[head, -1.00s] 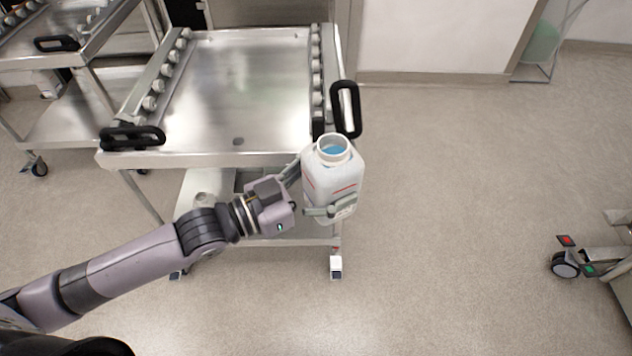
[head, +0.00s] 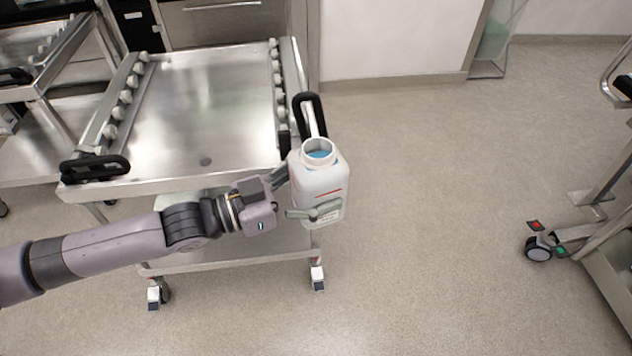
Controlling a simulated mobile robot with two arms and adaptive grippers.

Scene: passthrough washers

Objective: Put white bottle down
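The white bottle (head: 320,180) is upright with an open neck and something blue visible inside. My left gripper (head: 304,196) is shut on it, with fingers on either side of its body. The bottle is held in the air at the front right corner of a steel cart (head: 210,110), in front of the cart's right black handle. I cannot tell whether it touches the cart's edge. My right gripper is not in view.
The cart's top is bare between two side rails with several rollers. Another cart (head: 30,85) stands at the left. A wheeled metal frame (head: 600,215) stands at the right. The floor (head: 430,180) between is clear.

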